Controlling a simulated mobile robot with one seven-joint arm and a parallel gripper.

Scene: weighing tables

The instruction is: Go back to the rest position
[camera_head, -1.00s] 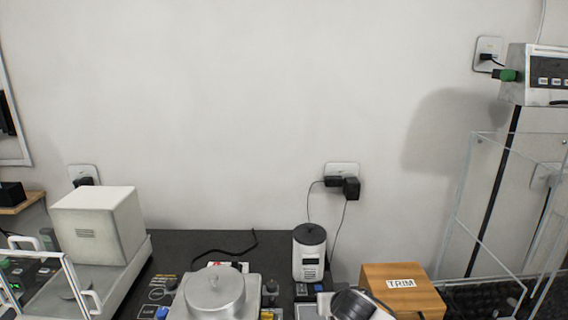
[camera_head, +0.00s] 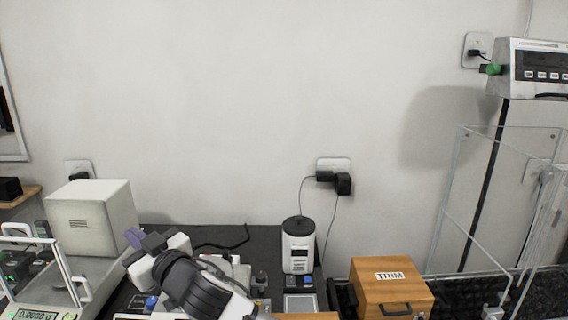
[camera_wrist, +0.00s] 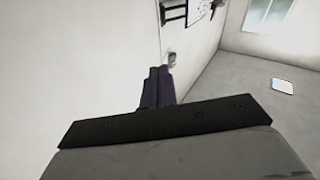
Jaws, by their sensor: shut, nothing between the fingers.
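My gripper (camera_head: 134,240) is in the lower left of the head view, with purple fingertips pointing up and to the left. My arm's white and black links run from it down to the bottom edge. In the wrist view my gripper (camera_wrist: 157,88) shows its two purple fingers close together, with nothing between them. They point toward a pale wall. My arm hides most of the round-lidded metal device on the dark bench.
An analytical balance (camera_head: 94,215) with glass panes stands at the left, close to my gripper. A white cylindrical device (camera_head: 298,247) and a wooden TRIM box (camera_head: 390,290) stand to the right. A glass enclosure (camera_head: 490,210) is at far right.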

